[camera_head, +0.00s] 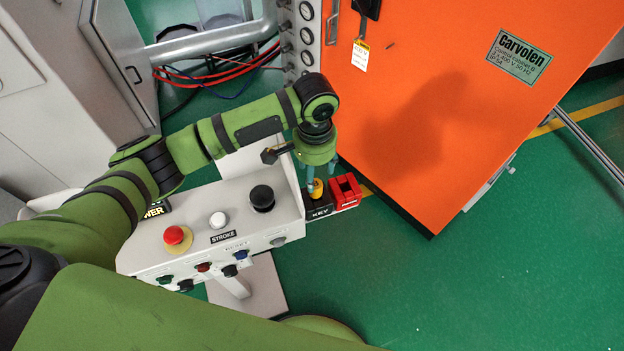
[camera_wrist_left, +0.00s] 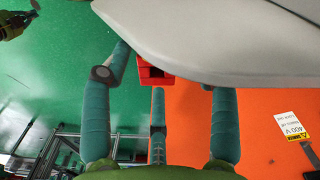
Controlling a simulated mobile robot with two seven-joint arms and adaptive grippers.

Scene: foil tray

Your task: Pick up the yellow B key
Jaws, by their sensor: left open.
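The yellow key (camera_head: 317,188) shows as a small yellow piece at the right end of the grey console, above a black plate lettered KEY (camera_head: 320,211). My left gripper (camera_head: 319,182) points down there, with teal fingers close around or beside the yellow piece. I cannot tell whether they touch it. The gripper is open. In the left wrist view its fingers are spread apart, and no yellow key is visible between them. The letter on the key cannot be read.
A red box-shaped part (camera_head: 346,192) stands just right of the key. The grey console (camera_head: 240,205) carries red, white and black buttons. An orange cabinet (camera_head: 440,100) stands close behind and to the right. Green floor (camera_head: 400,290) is clear at lower right.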

